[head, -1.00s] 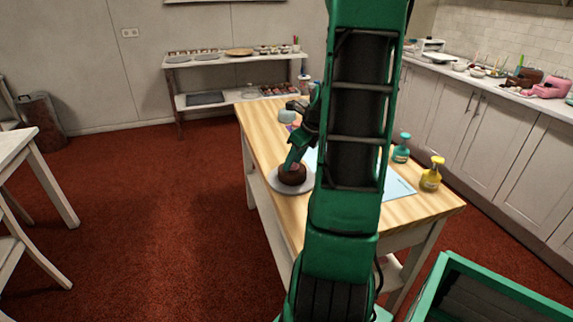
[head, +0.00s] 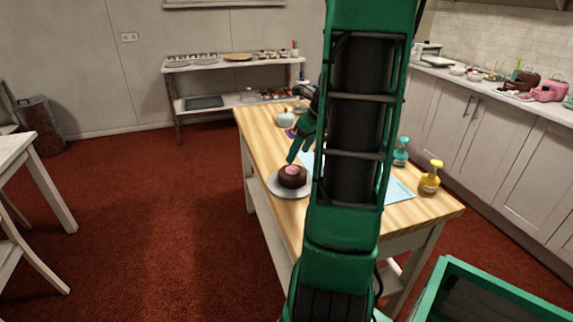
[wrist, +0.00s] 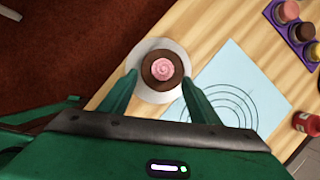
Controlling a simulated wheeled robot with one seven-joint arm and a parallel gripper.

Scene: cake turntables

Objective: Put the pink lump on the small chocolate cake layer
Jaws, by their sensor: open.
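The pink lump (wrist: 162,68) is a swirled pink mound. It rests on top of the small chocolate cake layer (wrist: 148,80), near its middle. The lump also shows on the cake in the head view (head: 292,170). The brown cake layer (head: 293,181) sits on a round pale turntable plate (head: 276,186) at the table's left edge. My gripper (wrist: 157,82) is open and empty, its two green fingers spread on either side of the cake in the wrist view. In the head view my gripper (head: 297,155) is above the cake, apart from the lump.
A pale blue sheet with printed circles (wrist: 235,85) lies beside the plate. A purple tray of small cups (wrist: 292,28) and a red jar (wrist: 305,121) stand farther right. Teal (head: 401,152) and yellow (head: 430,178) bottles stand at the table's right side.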

